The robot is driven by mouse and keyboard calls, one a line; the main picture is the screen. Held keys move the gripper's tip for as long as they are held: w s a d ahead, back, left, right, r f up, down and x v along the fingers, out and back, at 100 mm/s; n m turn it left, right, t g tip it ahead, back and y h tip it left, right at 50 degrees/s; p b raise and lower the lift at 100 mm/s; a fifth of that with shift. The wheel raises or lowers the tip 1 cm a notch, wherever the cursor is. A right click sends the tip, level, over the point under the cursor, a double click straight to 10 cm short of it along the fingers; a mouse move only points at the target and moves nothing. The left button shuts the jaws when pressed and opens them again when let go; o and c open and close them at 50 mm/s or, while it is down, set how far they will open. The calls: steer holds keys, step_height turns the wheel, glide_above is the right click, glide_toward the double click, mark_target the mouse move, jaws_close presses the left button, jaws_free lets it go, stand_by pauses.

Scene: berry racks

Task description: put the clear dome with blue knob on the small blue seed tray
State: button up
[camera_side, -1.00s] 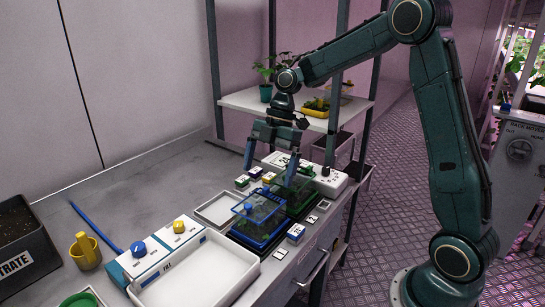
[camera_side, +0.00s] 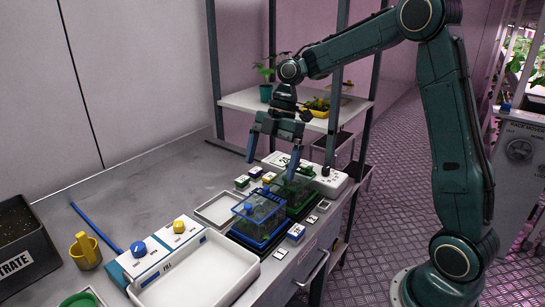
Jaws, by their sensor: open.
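The clear dome with blue knob (camera_side: 257,211) sits over the small blue seed tray (camera_side: 262,240) near the bench's front edge. It looks level, though how its rim meets the tray is too small to tell. My gripper (camera_side: 270,168) is open and empty, above and behind the dome and apart from it. One finger hangs in front of a green tray with a clear cover (camera_side: 297,195) just right of the blue tray. Part of that green tray is hidden by the finger.
An empty white tray (camera_side: 216,208) lies left of the dome, and a larger white tray (camera_side: 198,275) is at the front. A white box with a black knob (camera_side: 334,181) stands behind the green tray. Small labelled blocks (camera_side: 296,232) line the edge. The bench's back left is clear.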

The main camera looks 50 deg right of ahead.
steer(key=s+a+r+m+t+h, duration=0.1)
steer(key=s+r+m+t+h, duration=0.1)
steer(key=s+m, duration=0.6)
steer(key=s+a+r+m+t+h, duration=0.1)
steer(key=s+r+m+t+h, duration=0.1)
steer(key=s+m, duration=0.7)
steer(key=s+r+t, duration=0.1)
steer(key=s+r, duration=0.1)
steer(key=s, duration=0.4)
steer(key=shift+s+a+r+m+t, duration=0.25)
steer(key=shift+a+r+m+t, duration=0.05)
steer(key=shift+a+r, duration=0.05)
